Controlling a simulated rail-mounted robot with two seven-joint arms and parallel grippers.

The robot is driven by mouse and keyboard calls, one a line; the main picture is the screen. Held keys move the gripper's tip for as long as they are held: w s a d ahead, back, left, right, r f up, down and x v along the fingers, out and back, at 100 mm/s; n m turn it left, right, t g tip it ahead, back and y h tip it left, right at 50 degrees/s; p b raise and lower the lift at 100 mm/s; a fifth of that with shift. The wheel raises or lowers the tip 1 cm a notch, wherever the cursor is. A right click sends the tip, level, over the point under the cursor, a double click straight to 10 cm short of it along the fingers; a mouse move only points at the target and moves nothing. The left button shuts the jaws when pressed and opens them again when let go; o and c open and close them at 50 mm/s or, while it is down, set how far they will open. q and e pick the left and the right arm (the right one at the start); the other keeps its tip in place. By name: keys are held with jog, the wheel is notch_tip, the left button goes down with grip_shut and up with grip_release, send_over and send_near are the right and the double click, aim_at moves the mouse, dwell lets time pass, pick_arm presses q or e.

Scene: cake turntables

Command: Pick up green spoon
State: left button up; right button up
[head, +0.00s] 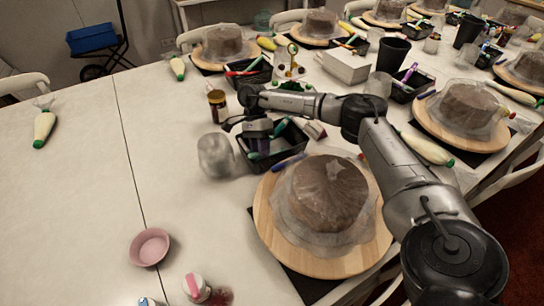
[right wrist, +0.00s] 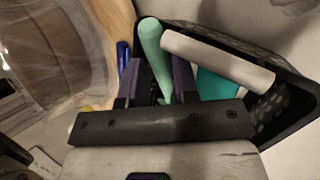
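The green spoon (right wrist: 153,48) shows in the right wrist view, its rounded handle leaning up over the rim of a black tray (right wrist: 290,105). My right gripper (right wrist: 165,75) is at the tray, with its two purple fingers on either side of the spoon. The spoon is close to both fingers; I cannot tell whether they grip it. In the head view my right gripper (head: 258,143) points down into the black tray (head: 295,150), and a green piece (head: 280,128) shows beside it. The lower end of the spoon is hidden. My left gripper is not in view.
The tray also holds a white cylinder (right wrist: 218,60) and a teal item (right wrist: 215,85). A covered cake (head: 328,192) on a wooden turntable (head: 275,235) stands in front, a clear glass (head: 215,155) left of the tray, a brown jar (head: 217,105) behind. The left table is mostly clear.

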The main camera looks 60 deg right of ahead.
jog(key=shift+c, duration=0.4)
grip_shut()
